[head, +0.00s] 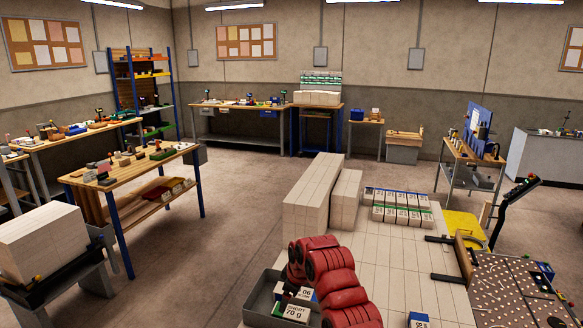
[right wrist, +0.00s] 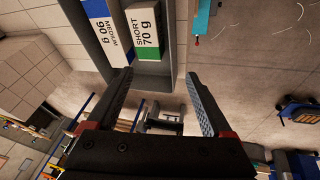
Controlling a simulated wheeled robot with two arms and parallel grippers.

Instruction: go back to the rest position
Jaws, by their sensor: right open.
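My right arm's red links curve over the front of the tiled table in the head view; its gripper is hidden there. In the right wrist view the right gripper (right wrist: 157,80) is open, with nothing between its two black fingers. Beyond the fingertips is a grey bin (right wrist: 168,70), which also shows in the head view (head: 256,300). The fingers appear apart from both reams. My left gripper is not in view.
Two rows of labelled reams (head: 400,205) stand on the tiled table (head: 385,270), beside large pale blocks (head: 312,195). A dark perforated panel (head: 515,290) is at the right. A wooden workbench (head: 130,172) stands left. The floor (head: 235,225) between is clear.

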